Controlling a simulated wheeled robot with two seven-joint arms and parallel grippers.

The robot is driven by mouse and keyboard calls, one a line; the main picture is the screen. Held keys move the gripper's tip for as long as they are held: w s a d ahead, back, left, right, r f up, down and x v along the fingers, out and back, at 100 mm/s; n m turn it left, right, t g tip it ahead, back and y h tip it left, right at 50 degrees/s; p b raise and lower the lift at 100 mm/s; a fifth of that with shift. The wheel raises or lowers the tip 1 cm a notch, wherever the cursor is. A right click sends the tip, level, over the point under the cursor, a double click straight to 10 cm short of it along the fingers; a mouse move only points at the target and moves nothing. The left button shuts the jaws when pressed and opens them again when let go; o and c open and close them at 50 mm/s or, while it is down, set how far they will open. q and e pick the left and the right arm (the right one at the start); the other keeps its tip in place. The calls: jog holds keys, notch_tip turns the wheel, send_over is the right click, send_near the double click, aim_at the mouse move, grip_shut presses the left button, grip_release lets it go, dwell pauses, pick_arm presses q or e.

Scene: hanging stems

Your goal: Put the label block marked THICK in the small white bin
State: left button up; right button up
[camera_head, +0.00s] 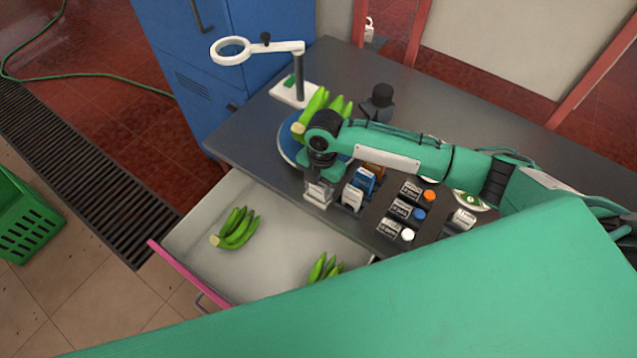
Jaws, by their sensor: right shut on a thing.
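My right gripper (319,181) points down beside the front edge of the dark bench, shut on a small pale grey-white block (317,194). Any marking on that block is too small to read. A small white box-like thing (352,198), perhaps the small white bin, stands just right of the gripper, apart from it. A similar blue one (364,181) stands behind it, and an orange one (375,169) is partly hidden by my arm. I cannot read the word THICK anywhere. My left gripper is not in view.
Black labelled blocks (400,210) with coloured round ends stand right of the bins. Green bananas lie on a blue-rimmed plate (287,145) behind the gripper. An open drawer (270,262) with banana bunches (237,228) lies below. A ring-topped stand (297,75) rises at the back left.

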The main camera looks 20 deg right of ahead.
jog(key=shift+f, duration=0.55)
jog(key=o, duration=1)
jog(key=r+b, duration=0.1)
jog(key=r, duration=0.3)
jog(key=d+r+b, duration=0.1)
jog(key=r, duration=0.4)
jog(key=w+r+b, duration=0.1)
jog(key=r, duration=0.3)
jog(key=shift+d+r+b, duration=0.2)
jog(key=shift+r+b, duration=0.1)
jog(key=shift+r, duration=0.05)
